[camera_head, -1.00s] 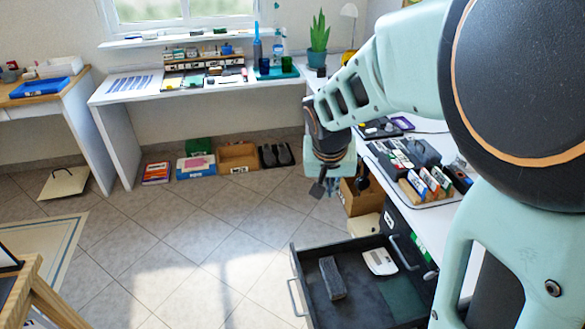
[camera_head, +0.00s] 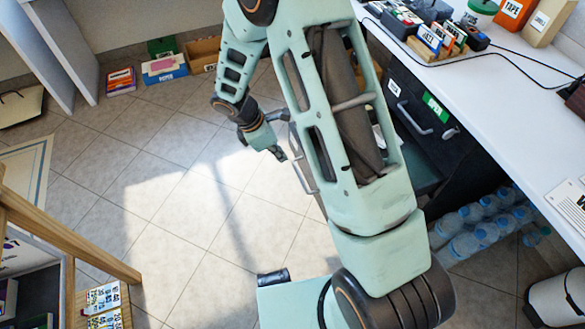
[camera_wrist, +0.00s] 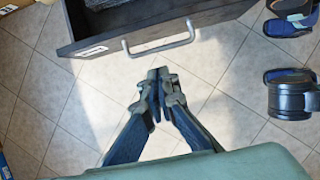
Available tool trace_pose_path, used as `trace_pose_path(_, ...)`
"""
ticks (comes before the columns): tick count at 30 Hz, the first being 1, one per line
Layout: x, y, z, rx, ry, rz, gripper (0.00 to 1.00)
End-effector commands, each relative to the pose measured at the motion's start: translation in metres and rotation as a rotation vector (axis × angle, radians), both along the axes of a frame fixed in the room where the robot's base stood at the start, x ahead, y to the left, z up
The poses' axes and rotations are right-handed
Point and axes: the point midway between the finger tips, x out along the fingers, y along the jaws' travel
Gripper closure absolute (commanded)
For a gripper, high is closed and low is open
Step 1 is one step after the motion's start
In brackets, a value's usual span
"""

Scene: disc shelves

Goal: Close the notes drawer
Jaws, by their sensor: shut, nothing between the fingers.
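An open dark drawer stands out from the black cabinet under the white desk. In the wrist view its front (camera_wrist: 150,32) shows a white label, too blurred to read, and a pale bar handle (camera_wrist: 160,46). A grey object lies inside near the top edge. In the head view my arm hides most of the drawer; part of its handle (camera_head: 302,165) shows. My gripper (camera_wrist: 158,76) is shut and empty, just outside the drawer front and apart from the handle. It also shows in the head view (camera_head: 278,153), left of the handle.
A closed cabinet drawer (camera_head: 418,115) has its own handle and labels. A wooden-framed stand (camera_head: 70,235) is at lower left. The tiled floor left of my gripper is clear.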

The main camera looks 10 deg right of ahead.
Motion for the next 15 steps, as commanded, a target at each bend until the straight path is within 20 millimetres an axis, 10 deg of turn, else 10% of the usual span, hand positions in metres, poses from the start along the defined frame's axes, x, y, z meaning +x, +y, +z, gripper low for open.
trace_pose_path(15, 0.005, -0.031, -0.084, -0.003, 0.009, 0.009, 1.0)
